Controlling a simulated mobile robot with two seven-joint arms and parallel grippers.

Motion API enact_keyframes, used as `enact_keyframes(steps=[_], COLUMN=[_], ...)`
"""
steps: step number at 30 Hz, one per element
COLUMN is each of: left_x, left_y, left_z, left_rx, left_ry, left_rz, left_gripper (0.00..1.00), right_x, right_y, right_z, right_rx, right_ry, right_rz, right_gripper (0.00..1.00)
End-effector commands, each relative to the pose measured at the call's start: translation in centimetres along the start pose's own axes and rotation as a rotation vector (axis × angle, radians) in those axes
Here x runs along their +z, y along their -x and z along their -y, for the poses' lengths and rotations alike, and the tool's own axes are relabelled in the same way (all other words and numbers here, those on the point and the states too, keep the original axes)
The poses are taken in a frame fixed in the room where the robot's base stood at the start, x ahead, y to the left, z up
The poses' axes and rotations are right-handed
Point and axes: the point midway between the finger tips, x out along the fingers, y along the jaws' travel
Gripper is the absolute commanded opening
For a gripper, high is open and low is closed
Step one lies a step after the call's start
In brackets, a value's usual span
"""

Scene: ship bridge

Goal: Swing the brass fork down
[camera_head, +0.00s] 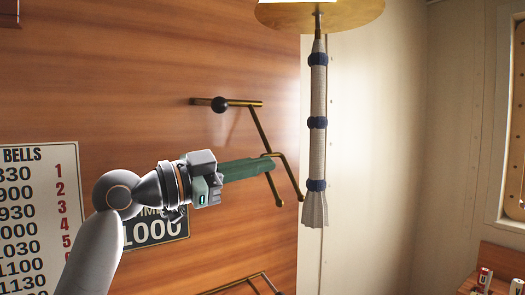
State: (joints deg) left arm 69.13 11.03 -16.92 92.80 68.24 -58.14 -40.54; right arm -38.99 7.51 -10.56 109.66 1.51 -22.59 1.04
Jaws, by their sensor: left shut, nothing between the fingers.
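The brass fork (259,130) is on the wooden wall, hanging from a brass bar with a black ball knob (219,104). Its rod slants down to the right and splits into two prongs, whose tips point down. My left gripper (268,165) comes in from the left with its green fingers shut and empty. The fingertips are at the top of the prongs, where the rod splits. They overlap the fork in the picture, and I cannot tell if they touch it. My right gripper is out of view.
A grey rope with dark blue bands (318,90) hangs from a brass bell (345,14), just right of the fork. A second brass piece (245,282) shows at the bottom edge. A bells chart (38,215) and a sign reading 1000 (155,232) are on the wall.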

Motion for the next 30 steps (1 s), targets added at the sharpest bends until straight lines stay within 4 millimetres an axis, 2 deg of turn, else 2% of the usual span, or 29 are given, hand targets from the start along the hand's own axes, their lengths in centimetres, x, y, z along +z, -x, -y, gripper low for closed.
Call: enact_keyframes(steps=[3,10,30], left_x=[1.0,1.7,1.5], left_y=[0.1,0.2,0.0], left_z=[0.1,0.3,0.3], left_rx=[0.001,0.000,0.000], left_ry=[0.002,0.002,0.001], left_rz=[0.003,0.002,0.001], left_gripper=[0.00,0.00,0.00], right_x=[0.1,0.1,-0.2], right_y=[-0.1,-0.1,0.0], right_z=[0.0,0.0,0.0], right_rx=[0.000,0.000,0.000], right_ry=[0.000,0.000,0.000], right_rz=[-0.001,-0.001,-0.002], right_gripper=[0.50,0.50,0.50])
